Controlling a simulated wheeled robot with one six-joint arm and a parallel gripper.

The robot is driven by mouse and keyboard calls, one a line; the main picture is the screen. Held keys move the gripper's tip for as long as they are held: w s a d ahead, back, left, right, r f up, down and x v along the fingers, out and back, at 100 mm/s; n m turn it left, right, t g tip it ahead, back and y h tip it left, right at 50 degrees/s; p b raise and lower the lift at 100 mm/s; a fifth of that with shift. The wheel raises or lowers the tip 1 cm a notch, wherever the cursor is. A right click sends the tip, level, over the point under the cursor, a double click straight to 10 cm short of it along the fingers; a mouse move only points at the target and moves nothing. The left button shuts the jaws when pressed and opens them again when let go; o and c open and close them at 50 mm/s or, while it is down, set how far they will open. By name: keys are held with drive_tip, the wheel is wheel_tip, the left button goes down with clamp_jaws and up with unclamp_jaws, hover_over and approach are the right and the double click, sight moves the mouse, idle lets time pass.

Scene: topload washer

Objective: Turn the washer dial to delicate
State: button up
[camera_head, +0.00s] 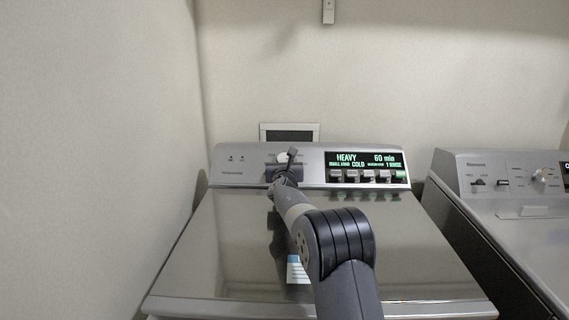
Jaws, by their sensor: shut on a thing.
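The washer (230,240) stands in the middle with its lid closed. Its control panel (235,160) runs along the back. The display (365,160) reads HEAVY, 60 min and COLD, with smaller text beside them. The round white dial (283,157) is on the panel left of the display, mostly hidden behind my gripper. My gripper (286,162) is at the dial, shut on it. The fingertips are small here, and the dial's pointer and labels cannot be read.
A row of several buttons (367,176) sits below the display, close to the right of my gripper. A second appliance (510,215) stands at the right. A wall (100,150) is close on the left. The space above the lid is free apart from my arm.

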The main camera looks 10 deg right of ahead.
drive_tip(key=c, duration=0.3)
drive_tip(key=shift+a+r+m+h+p, duration=0.15)
drive_tip(key=shift+m+h+p, duration=0.2)
drive_tip(key=shift+p, duration=0.25)
drive_tip(key=shift+r+m+h+p, duration=0.1)
drive_tip(key=shift+m+h+p, duration=0.5)
drive_tip(key=shift+p, duration=0.4)
drive_tip(key=m+g+h+p, duration=0.1)
drive_tip(key=m+p, duration=0.1)
drive_tip(key=shift+w+a+h+p, duration=0.1)
drive_tip(key=shift+a+h+p, duration=0.05)
drive_tip(key=shift+h+p, duration=0.2)
drive_tip(key=m+g+h+p, duration=0.1)
drive_tip(key=m+p, duration=0.1)
drive_tip(key=m+g+h+p, duration=0.1)
drive_tip(key=m+h+p, duration=0.1)
drive_tip(key=m, duration=0.1)
drive_tip(key=shift+w+a+g, duration=0.1)
drive_tip(key=shift+a+g, duration=0.05)
drive_tip(key=shift+g, duration=0.15)
drive_tip(key=m+g+h+p, duration=0.2)
drive_tip(key=m+g+p, duration=0.1)
drive_tip(key=m+p, duration=0.1)
drive_tip(key=shift+m+p, duration=0.25)
drive_tip(key=shift+p, duration=0.05)
drive_tip(key=shift+w+m+g+h+p, duration=0.1)
drive_tip(key=shift+m+g+h+p, duration=0.3)
drive_tip(key=shift+m+g+p, duration=0.4)
